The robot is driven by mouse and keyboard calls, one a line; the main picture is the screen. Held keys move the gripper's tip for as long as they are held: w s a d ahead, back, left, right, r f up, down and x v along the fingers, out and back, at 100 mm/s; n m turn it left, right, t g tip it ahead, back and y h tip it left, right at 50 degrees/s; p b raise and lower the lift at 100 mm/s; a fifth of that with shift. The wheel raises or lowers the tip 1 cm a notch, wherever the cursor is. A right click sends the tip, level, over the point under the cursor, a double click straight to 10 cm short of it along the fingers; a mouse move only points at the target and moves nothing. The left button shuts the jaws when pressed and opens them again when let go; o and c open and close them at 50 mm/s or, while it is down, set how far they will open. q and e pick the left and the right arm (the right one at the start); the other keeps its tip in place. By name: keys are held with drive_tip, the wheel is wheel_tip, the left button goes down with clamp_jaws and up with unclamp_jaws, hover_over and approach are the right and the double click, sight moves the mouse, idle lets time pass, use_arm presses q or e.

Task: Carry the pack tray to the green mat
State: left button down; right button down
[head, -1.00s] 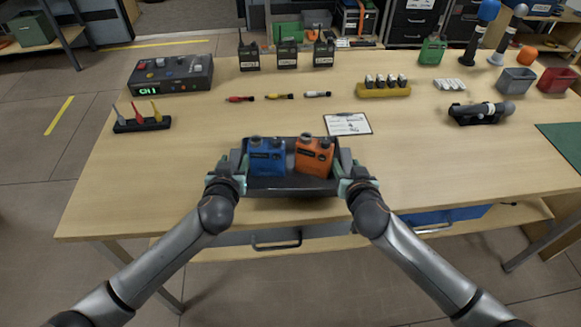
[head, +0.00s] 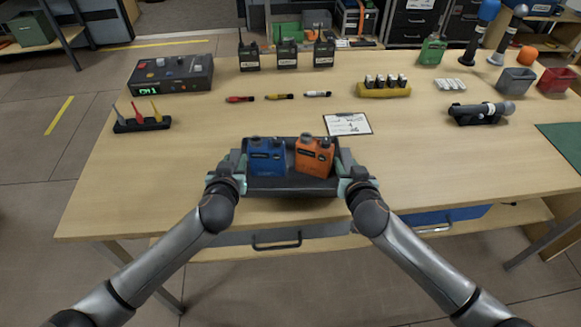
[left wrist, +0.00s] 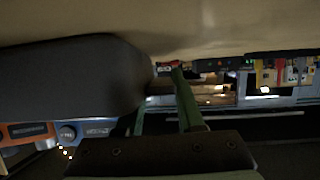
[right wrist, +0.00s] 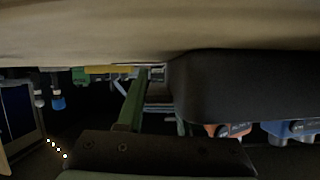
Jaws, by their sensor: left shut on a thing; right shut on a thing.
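The dark pack tray (head: 290,188) is at the table's front edge in the head view. A blue pack (head: 266,158) and an orange pack (head: 314,157) stand side by side in it. My left gripper (head: 236,170) is shut on the tray's left end, and my right gripper (head: 347,173) is shut on its right end. The tray's dark wall fills part of the left wrist view (left wrist: 70,80) and the right wrist view (right wrist: 240,90). The green mat (head: 562,142) lies at the table's right edge, partly out of frame. I cannot tell whether the tray touches the table.
A clipboard (head: 348,124) lies behind the tray to the right. A flashlight on a stand (head: 480,113) is between tray and mat, farther back. A screwdriver rack (head: 142,123) is at left. The front strip of table (head: 460,165) toward the mat is clear.

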use_arm(q)
drive_tip(key=shift+r, duration=0.25)
use_arm(e)
drive_tip(key=shift+r, duration=0.25)
